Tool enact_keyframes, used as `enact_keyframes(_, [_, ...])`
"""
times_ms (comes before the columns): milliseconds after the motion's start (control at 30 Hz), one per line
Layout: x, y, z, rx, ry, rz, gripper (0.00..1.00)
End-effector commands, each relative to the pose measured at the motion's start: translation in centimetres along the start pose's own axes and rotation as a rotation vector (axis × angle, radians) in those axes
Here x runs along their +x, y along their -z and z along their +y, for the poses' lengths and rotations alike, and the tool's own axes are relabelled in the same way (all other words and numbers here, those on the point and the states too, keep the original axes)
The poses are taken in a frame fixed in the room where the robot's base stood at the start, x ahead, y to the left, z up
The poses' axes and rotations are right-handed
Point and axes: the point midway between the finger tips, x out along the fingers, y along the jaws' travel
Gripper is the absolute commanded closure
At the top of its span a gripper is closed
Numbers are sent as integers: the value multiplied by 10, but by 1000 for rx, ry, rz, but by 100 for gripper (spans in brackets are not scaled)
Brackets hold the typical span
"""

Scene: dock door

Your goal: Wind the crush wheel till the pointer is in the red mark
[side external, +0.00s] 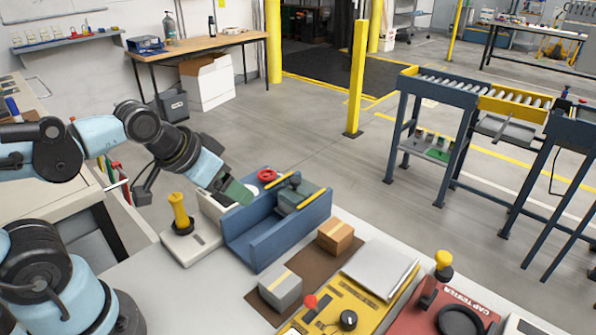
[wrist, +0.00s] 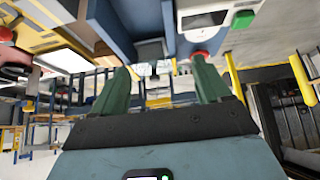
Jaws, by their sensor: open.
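The red wheel (side external: 267,175) sits at the far left end of the blue press-like fixture (side external: 250,247), which has two yellow bars on top. In the wrist view a red part (wrist: 201,54), probably the wheel, shows just beyond the right fingertip. My gripper (side external: 240,192) has green fingers and is beside the fixture's left side, near the wheel. In the wrist view my gripper (wrist: 160,72) has its fingers apart with nothing between them. I cannot make out the pointer or a red mark in either view.
A cardboard box (side external: 336,236), a grey box (side external: 281,288), a yellow panel (side external: 345,310) and a red cap tester (side external: 455,305) crowd the bench in front. In the wrist view a white device with a green button (wrist: 243,19) is close by.

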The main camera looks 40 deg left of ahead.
Motion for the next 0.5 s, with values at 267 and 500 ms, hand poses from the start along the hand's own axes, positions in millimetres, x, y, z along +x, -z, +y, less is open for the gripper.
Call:
enact_keyframes(267, [0, 0, 0, 0, 0, 0, 24])
enact_keyframes(500, [-1, 4, -1, -5, 2, -10, 24])
